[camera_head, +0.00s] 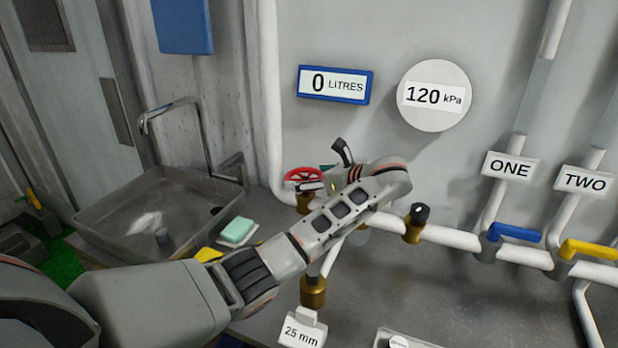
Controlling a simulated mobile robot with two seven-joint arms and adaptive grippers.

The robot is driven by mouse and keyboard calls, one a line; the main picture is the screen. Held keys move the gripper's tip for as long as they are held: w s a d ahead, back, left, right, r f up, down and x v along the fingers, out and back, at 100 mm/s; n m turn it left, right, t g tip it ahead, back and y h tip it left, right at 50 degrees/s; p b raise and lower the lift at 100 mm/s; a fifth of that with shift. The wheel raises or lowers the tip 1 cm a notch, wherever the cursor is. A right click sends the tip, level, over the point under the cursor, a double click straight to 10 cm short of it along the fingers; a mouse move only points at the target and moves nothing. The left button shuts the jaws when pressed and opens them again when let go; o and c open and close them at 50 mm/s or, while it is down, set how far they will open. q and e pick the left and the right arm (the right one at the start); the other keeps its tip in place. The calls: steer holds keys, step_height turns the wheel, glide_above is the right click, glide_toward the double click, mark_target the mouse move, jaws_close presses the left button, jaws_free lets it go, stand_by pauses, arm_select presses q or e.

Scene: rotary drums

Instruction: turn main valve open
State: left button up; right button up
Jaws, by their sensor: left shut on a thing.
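The red valve handwheel (302,174) sits on a brass valve body (303,203) on the white pipe, left of centre. I take it to be the main valve; no label on it shows. My left arm reaches in from the lower left. My left gripper (318,184) is at the right side of the red wheel, shut on its rim. The gripper and forearm hide part of the wheel and the pipe behind. My right gripper is not in view.
The gauge (434,96) reads 120 kPa and the blue-framed display (334,85) reads 0 litres. Blue (514,233) and yellow (590,250) lever handles are on the right, below labels ONE and TWO. A sink (160,210) stands left.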

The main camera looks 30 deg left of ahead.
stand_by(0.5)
arm_select(q)
steer(key=o, duration=1.1)
steer(key=shift+a, duration=0.1)
steer(key=v, duration=1.2)
steer(key=shift+w, duration=0.15)
steer(key=shift+f, duration=0.15)
